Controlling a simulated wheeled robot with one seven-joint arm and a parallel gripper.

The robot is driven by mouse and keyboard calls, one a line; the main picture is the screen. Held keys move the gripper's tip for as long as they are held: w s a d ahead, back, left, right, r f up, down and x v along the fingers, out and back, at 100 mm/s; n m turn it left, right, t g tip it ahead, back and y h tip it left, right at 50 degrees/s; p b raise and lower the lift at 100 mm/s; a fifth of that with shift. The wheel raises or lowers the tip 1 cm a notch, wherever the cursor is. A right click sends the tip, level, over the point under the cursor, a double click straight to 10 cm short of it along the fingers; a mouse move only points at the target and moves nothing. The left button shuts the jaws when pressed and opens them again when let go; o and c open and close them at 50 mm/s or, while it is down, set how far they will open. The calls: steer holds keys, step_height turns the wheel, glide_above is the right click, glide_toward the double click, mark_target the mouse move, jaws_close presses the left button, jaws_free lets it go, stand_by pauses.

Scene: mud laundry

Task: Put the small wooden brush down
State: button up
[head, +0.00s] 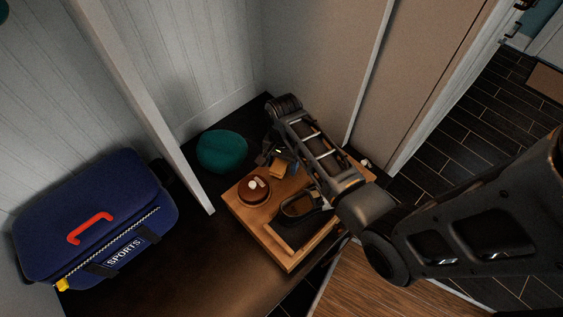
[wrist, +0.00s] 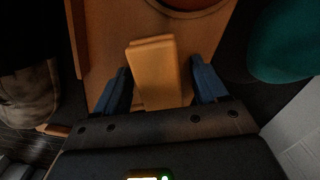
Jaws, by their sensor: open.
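The small wooden brush (wrist: 154,75) shows in the wrist view as a plain light-wood block on the wooden tray. It lies between the two blue fingers of my gripper (wrist: 163,84), which is open, with a gap on each side of the brush. In the head view the brush (head: 278,171) is partly hidden beside my gripper (head: 271,163), near the tray's back edge. The wooden tray (head: 291,264) sits on a dark bench. Whether the brush's underside touches the tray fully is hidden.
A round brown dish (head: 252,197) with small pale items stands left of the brush. A dark shoe-like item (head: 299,207) lies nearer the front. A teal rounded item (head: 222,151) is behind the tray. A blue sports bag (head: 95,222) stands at left, with bare bench between.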

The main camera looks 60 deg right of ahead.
step_height(320, 180, up, 12)
steer(key=shift+d+p, duration=0.35)
steer(key=shift+p, duration=0.1)
stand_by(0.6)
